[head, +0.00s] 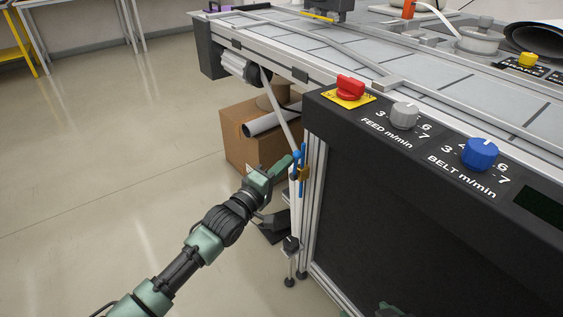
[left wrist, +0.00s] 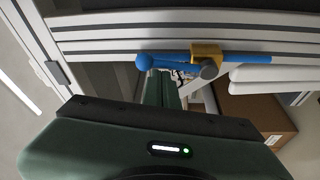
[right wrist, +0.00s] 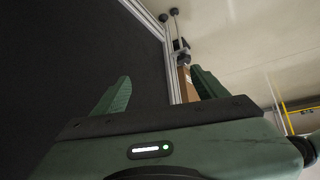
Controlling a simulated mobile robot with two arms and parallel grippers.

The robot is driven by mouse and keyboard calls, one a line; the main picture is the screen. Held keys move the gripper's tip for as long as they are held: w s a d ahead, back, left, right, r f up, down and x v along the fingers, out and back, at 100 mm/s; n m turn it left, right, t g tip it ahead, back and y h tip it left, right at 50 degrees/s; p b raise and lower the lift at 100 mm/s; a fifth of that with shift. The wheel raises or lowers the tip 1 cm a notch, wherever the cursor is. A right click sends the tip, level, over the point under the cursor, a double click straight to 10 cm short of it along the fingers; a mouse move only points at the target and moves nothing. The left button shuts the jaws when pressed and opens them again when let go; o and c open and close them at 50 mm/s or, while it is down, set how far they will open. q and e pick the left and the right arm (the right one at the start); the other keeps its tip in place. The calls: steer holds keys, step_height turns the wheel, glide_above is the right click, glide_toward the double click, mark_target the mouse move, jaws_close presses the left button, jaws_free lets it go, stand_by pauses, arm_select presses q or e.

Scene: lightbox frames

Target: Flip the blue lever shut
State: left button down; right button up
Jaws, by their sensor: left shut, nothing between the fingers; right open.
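The blue lever (head: 303,155) is a thin blue rod with a ball end, in a brass-yellow bracket (head: 304,174) on the machine's aluminium corner post. In the left wrist view the lever (left wrist: 168,61) lies along the aluminium profile, its ball at the left and the yellow bracket (left wrist: 207,52) with a dark knob at the right. My left gripper (head: 287,163) is shut and empty, its tips close beside the lever's ball end; I cannot tell whether they touch it. My right gripper (right wrist: 160,84) is open and empty in front of the dark machine panel; only a bit shows in the head view.
A cardboard box (head: 233,139) stands on the floor behind the post, with a grey roll on it. The control panel carries a red switch (head: 349,87), a grey knob (head: 404,115) and a blue knob (head: 480,154). The floor at left is clear.

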arm_select(q)
steer(key=s+d+f+m+h+b, duration=0.3)
steer(key=s+m+h+b, duration=0.15)
steer(key=m, duration=0.85)
arm_select(e)
steer(key=w+a+r+t+y, duration=0.2)
steer(key=w+r+t, duration=0.3)
steer(key=r, duration=0.5)
steer(key=w+a+r+t+y, duration=0.2)
steer(key=w+a+r+t, duration=0.1)
steer(key=r+t, duration=0.55)
arm_select(q)
steer(key=s+a+p, duration=0.5)
steer(key=s+a, duration=0.1)
steer(key=a, duration=0.3)
steer(key=shift+s+a, duration=0.15)
steer(key=shift+a, duration=0.1)
arm_select(e)
steer(key=s+d+f+g+h, duration=0.2)
steer(key=s+f+g, duration=0.3)
steer(key=f+g, duration=0.2)
steer(key=s+d+f+g+h, duration=0.2)
steer(key=s+f+g, duration=0.3)
steer(key=f, duration=0.7)
steer(key=shift+s+f+g, duration=0.15)
steer(key=shift+s+g, duration=0.1)
steer(key=shift+g, duration=0.9)
